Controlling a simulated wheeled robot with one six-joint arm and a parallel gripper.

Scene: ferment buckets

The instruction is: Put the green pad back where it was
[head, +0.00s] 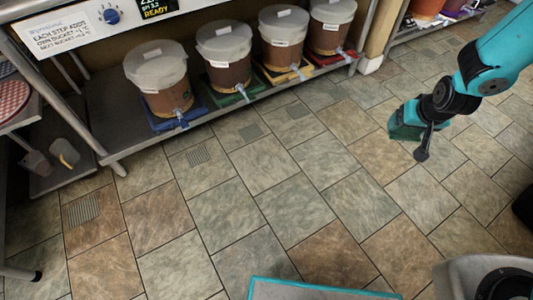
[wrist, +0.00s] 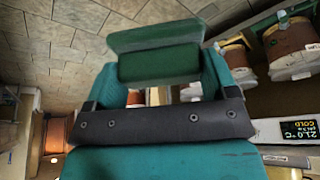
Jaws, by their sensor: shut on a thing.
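My gripper (wrist: 160,85) is shut on the green pad (wrist: 160,62), a dark green block held between the teal fingers in the wrist view. In the head view the gripper (head: 410,122) is at the right, above the tiled floor, and the green pad (head: 402,130) shows there as a small dark green patch, partly hidden. It is held in the air, apart from the shelf. A flat green mat (head: 239,97) lies under the second bucket (head: 226,62) from the left on the metal shelf.
Several lidded buckets with taps stand along the shelf (head: 112,140), on blue (head: 160,122), green, yellow and red mats. A control panel (head: 68,28) is above at left. Two small cups (head: 38,163) (head: 65,152) sit low at left. The tiled floor (head: 250,190) in the middle is clear.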

